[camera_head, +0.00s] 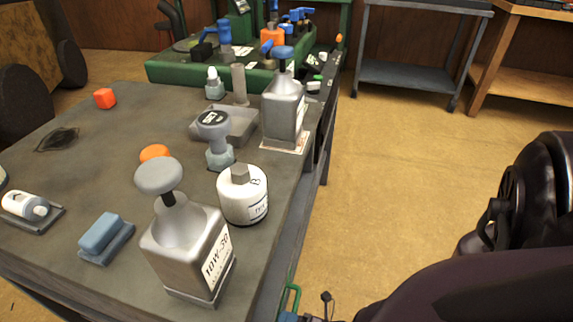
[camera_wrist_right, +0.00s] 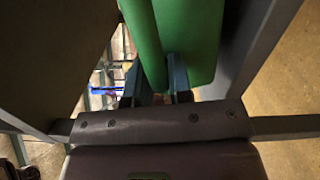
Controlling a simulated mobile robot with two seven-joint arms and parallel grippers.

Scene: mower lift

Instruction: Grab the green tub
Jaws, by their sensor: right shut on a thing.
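The green tub (camera_wrist_right: 192,35) fills the upper middle of the right wrist view, close to the camera. In the head view only a thin green piece of the tub (camera_head: 291,299) shows at the bottom, beside the bench's right side. My right gripper (camera_wrist_right: 155,75) is shut on a narrow green strip at the tub's left side, with a blue-grey finger on each side of it. The gripper's tip also just shows at the bottom of the head view. Most of the tub is hidden there. My left gripper is not in view.
A grey bench (camera_head: 75,165) holds a metal 10W-30 can (camera_head: 190,255), a white bottle (camera_head: 243,195), another metal can (camera_head: 283,112) and a blue block (camera_head: 101,232). A grey bench frame (camera_wrist_right: 262,45) stands close right of the tub in the wrist view. The floor (camera_head: 400,170) right of the bench is clear.

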